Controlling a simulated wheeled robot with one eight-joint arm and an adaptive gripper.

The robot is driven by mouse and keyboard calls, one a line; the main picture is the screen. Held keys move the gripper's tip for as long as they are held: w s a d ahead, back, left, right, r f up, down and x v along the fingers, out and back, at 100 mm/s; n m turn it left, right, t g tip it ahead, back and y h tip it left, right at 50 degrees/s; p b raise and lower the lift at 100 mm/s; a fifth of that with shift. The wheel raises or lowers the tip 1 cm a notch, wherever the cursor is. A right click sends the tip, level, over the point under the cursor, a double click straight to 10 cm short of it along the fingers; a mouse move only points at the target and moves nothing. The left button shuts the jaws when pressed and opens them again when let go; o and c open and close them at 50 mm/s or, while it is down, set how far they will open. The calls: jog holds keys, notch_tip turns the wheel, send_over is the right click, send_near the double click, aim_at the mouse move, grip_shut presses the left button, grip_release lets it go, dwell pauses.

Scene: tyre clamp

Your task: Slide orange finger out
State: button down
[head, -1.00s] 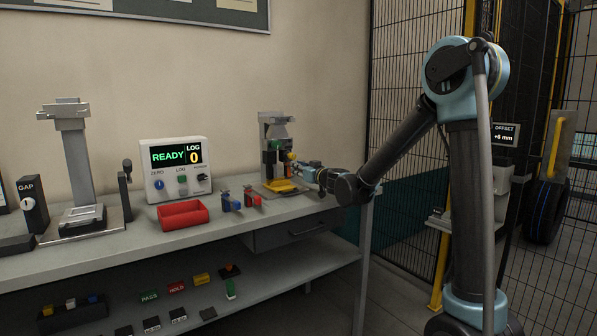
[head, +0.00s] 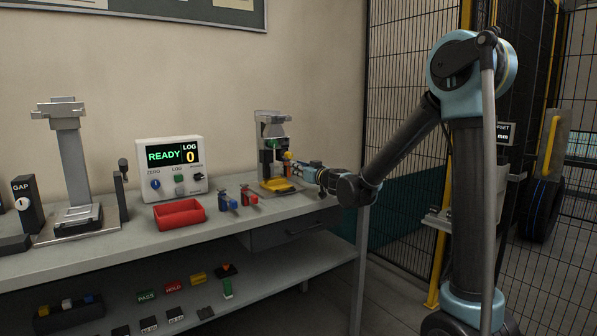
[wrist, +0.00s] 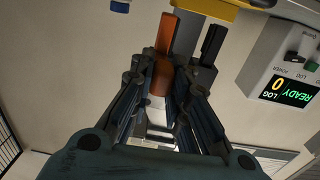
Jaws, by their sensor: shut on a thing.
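The orange finger (wrist: 165,38) is a narrow orange bar in the wrist view. Its near end lies between the pads of my gripper (wrist: 163,82), which is shut on it. A similar black bar (wrist: 212,42) stands beside it to the right, apart from the pads. A yellow part (wrist: 207,9) crosses behind both bars. In the head view my gripper (head: 297,168) is at the right side of the grey clamp stand (head: 271,128). The finger is too small there to make out clearly, and I cannot tell how much of it still sits in the stand.
A readout box (head: 172,168) showing READY and LOG 0, a red tray (head: 180,214), and blue (head: 228,201) and red (head: 250,195) clamps stand left of the stand. A taller grey stand (head: 70,160) is farther left. A mesh fence (head: 405,90) rises behind my arm.

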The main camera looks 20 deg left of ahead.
jog(key=shift+v, duration=1.25)
jog(key=shift+v, duration=2.95)
